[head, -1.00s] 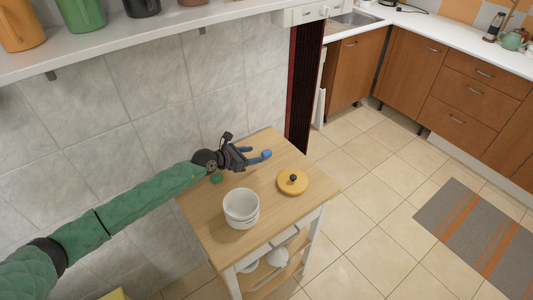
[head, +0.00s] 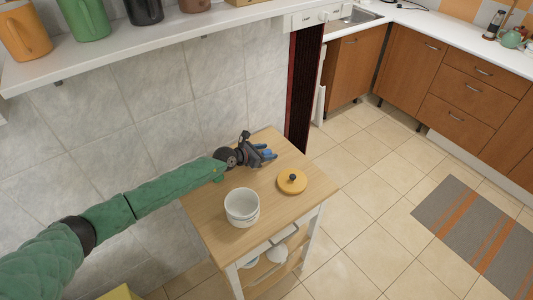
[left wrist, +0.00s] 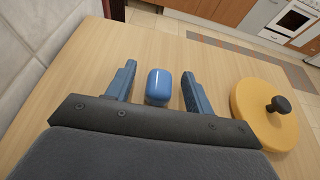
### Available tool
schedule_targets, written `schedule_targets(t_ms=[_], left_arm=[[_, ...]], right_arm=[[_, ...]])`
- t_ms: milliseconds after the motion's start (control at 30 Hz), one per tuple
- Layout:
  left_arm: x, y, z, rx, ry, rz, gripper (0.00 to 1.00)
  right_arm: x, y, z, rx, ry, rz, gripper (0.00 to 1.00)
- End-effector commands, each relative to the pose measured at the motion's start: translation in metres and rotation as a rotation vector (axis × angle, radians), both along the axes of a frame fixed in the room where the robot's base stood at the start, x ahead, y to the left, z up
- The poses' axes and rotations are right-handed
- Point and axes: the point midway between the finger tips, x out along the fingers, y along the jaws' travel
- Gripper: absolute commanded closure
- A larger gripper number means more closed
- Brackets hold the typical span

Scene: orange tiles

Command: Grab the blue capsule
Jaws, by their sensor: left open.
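The blue capsule (left wrist: 158,86) lies on the wooden cart top (head: 215,209). In the left wrist view it sits between the two blue fingers of my left gripper (left wrist: 157,88), with a gap on each side. My left gripper also shows in the head view (head: 267,154), low over the far part of the cart top. It is open and holds nothing. In the head view the fingers largely hide the capsule. My right gripper is not in view.
A yellow lid with a black knob (head: 292,181) lies right of my left gripper. White stacked bowls (head: 242,207) stand nearer on the cart. A tiled wall is on the left, with a shelf of mugs (head: 84,18) above.

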Motion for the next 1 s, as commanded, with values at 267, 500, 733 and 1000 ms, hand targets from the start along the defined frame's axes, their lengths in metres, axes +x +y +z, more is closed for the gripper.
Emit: schedule_targets(t_ms=[267, 500, 733, 1000], left_arm=[[0.000, 0.000, 0.000, 0.000, 0.000, 0.000, 0.95], [0.000, 0.000, 0.000, 0.000, 0.000, 0.000, 0.95], [-0.001, 0.000, 0.016, -0.003, -0.001, -0.001, 0.95], [-0.019, -0.022, 0.054, -0.004, 0.000, -0.002, 0.95]], right_arm=[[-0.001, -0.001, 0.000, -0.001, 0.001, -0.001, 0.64], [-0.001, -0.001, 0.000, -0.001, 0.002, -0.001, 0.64], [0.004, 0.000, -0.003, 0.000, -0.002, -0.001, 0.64], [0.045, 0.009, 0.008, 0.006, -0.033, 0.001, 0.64]])
